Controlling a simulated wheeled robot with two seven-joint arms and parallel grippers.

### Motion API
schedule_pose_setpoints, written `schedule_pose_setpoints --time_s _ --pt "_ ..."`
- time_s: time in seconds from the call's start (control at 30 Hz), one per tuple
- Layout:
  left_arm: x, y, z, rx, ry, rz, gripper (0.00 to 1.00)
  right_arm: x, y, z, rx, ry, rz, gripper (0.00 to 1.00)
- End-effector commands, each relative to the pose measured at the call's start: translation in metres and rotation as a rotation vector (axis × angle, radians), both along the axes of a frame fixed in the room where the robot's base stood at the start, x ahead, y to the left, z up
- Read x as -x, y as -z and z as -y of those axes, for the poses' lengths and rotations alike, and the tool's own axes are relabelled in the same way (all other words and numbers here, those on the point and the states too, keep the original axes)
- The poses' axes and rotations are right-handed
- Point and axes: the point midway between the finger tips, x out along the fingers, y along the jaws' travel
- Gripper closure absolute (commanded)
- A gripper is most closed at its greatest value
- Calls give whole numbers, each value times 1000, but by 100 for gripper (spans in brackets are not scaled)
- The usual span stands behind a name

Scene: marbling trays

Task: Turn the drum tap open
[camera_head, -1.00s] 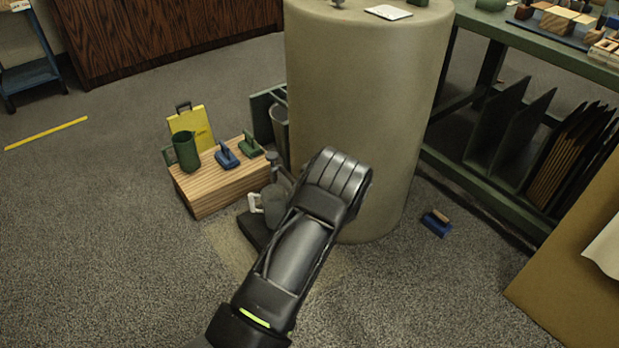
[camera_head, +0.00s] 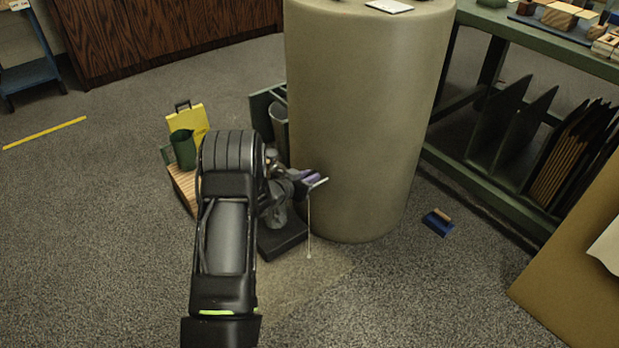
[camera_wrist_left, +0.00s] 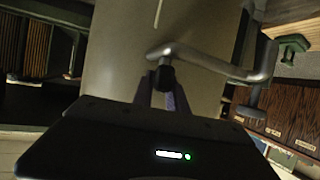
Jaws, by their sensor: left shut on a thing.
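The drum (camera_head: 350,120) is a large beige cylinder standing on the floor. My left gripper (camera_head: 306,177) is low against the drum's front. In the left wrist view, its fingers (camera_wrist_left: 165,90) are shut on the dark end of a bent grey metal tap lever (camera_wrist_left: 210,62). My right gripper is not in view.
A dark slab (camera_head: 283,242) lies below the fitting. A wooden box (camera_head: 182,184), a green jug (camera_head: 183,150) and a yellow board (camera_head: 190,119) stand to the left. A blue tool (camera_head: 437,223) lies right of the drum. A green rack (camera_head: 480,185) stands behind it. The front floor is clear.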

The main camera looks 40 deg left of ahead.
Motion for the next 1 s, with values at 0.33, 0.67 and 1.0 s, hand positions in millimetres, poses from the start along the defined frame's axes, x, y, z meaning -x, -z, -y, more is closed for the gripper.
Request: schedule_pose_setpoints --time_s 0.33,0.67,1.0 --pt "0 -1 -3 -4 241 0 100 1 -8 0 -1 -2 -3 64" --pt "-1 -1 -1 -3 324 2 100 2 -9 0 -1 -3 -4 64" --pt "-2 -2 -1 -4 327 3 100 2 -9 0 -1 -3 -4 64"
